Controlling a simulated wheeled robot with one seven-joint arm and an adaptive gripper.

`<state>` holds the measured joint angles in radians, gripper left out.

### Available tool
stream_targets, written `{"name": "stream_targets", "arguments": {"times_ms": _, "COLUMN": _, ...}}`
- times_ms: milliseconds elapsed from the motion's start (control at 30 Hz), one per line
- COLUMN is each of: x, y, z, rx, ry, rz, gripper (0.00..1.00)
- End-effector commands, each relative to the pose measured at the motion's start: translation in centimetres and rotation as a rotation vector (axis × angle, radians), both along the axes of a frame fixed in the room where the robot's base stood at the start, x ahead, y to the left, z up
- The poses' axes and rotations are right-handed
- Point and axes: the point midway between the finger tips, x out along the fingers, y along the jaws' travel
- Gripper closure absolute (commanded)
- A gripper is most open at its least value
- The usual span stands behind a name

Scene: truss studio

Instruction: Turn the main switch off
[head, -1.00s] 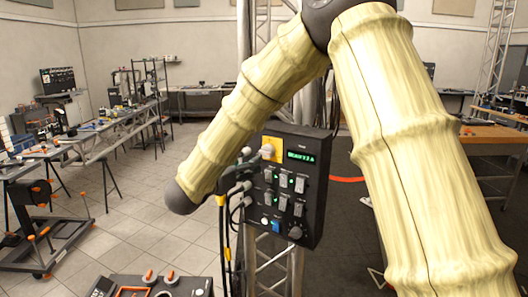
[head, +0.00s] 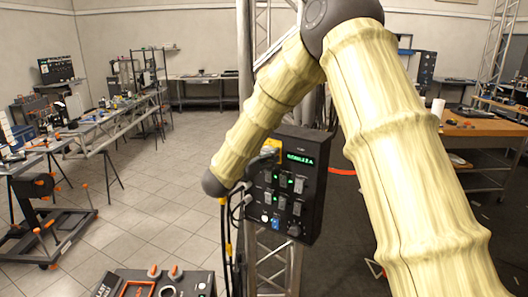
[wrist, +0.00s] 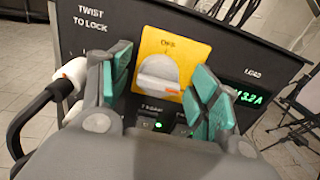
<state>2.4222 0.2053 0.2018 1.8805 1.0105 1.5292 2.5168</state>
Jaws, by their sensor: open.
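The main switch is a pale grey rotary knob (wrist: 158,72) with a raised bar across it, on a yellow plate (wrist: 195,47). In the wrist view, the bar lies nearly level. My gripper (wrist: 160,62) is open, with one teal-padded finger on each side of the knob. I cannot tell whether the pads touch it. In the head view, the yellow plate (head: 273,147) shows at the upper left of the dark control panel (head: 316,190).
A lit green display (head: 300,159) is right of the knob, with rows of small switches (head: 283,181) below. A white plug with a dark cable (wrist: 70,75) sits close to my left finger in the wrist view. Cables (head: 226,235) hang left of the panel.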

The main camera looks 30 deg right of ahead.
Motion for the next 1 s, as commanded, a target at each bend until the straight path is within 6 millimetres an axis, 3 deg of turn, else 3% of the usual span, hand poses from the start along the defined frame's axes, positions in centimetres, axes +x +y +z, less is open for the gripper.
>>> {"name": "stream_targets", "arguments": {"times_ms": 233, "x": 0.03, "y": -0.05, "z": -0.04, "rx": 0.000, "ry": 0.000, "rz": 0.000, "gripper": 0.38}}
{"name": "stream_targets", "arguments": {"times_ms": 500, "x": 0.02, "y": -0.03, "z": -0.04, "rx": 0.000, "ry": 0.000, "rz": 0.000, "gripper": 0.84}}
{"name": "stream_targets", "arguments": {"times_ms": 1000, "x": 0.02, "y": -0.02, "z": -0.52, "rx": -0.043, "ry": 0.077, "rz": -0.001, "gripper": 0.83}}
